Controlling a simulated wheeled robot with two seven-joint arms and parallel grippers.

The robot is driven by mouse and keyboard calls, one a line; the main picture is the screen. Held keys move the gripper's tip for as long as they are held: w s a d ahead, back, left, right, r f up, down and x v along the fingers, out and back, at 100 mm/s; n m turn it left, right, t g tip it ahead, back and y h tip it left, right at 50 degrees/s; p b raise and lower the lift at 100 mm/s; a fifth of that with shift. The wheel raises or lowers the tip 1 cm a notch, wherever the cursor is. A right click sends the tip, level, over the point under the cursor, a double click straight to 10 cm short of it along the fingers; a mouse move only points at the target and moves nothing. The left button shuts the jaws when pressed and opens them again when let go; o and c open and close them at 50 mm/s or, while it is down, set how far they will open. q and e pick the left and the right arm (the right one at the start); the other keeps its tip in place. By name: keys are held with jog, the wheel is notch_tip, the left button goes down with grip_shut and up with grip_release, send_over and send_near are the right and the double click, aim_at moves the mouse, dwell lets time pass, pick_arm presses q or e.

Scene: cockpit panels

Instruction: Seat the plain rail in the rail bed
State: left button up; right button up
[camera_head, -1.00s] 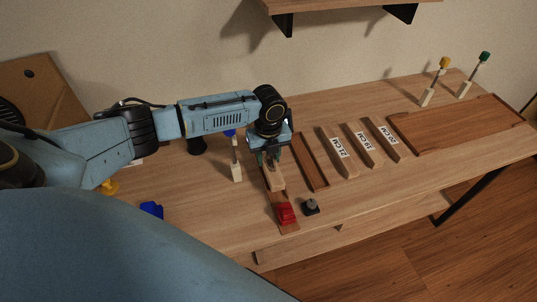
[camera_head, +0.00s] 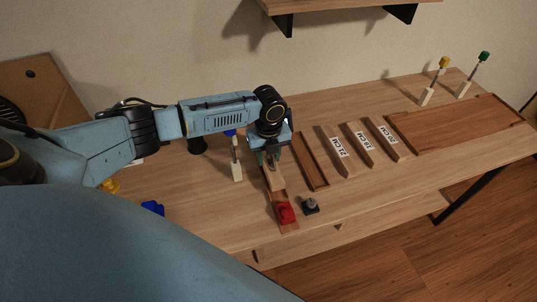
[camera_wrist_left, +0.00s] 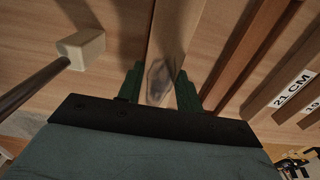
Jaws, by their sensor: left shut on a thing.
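The plain rail (camera_head: 276,180) is a pale, unlabelled wooden bar. My left gripper (camera_head: 268,160) is shut on it. In the left wrist view, the rail (camera_wrist_left: 172,40) runs away between the two green fingers of my left gripper (camera_wrist_left: 160,88), with a dark knot near its close end. The rail lies over or just above a brown strip (camera_head: 290,228) with a red block (camera_head: 286,211) near its front end; I cannot tell whether they touch. A narrow brown tray with raised edges (camera_head: 322,184), which looks like a rail bed, is empty just right of the gripper. My right gripper is out of view.
Three labelled wooden bars (camera_head: 336,151) stand right of the tray. A wide brown board (camera_head: 460,125) lies farther right. A small dark knob (camera_head: 310,205) is near the table's front edge. Yellow-topped and green-topped posts (camera_head: 465,88) stand at the back right.

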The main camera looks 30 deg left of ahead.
aim_at(269, 161)
pick_arm(q)
jog(key=shift+f+b, duration=0.65)
jog(key=shift+f, duration=0.6)
jog(key=shift+s+f, duration=0.1)
jog(key=shift+f, duration=0.15)
jog(key=shift+s+d+f, duration=0.15)
jog(key=shift+s+f, duration=0.05)
jog(key=shift+f, duration=0.15)
jog(key=shift+r, duration=0.1)
jog(key=shift+d+r, duration=0.1)
jog(key=shift+r, duration=0.05)
jog(key=shift+w+a+r+p, duration=0.2)
jog(key=shift+r+p, duration=0.15)
jog(key=shift+r, duration=0.05)
jog(key=shift+w+a+r+p, duration=0.15)
jog(key=shift+a+r+p, duration=0.05)
jog(key=shift+r+p, duration=0.15)
jog(key=shift+a+r, duration=0.1)
jog(key=shift+d, duration=0.2)
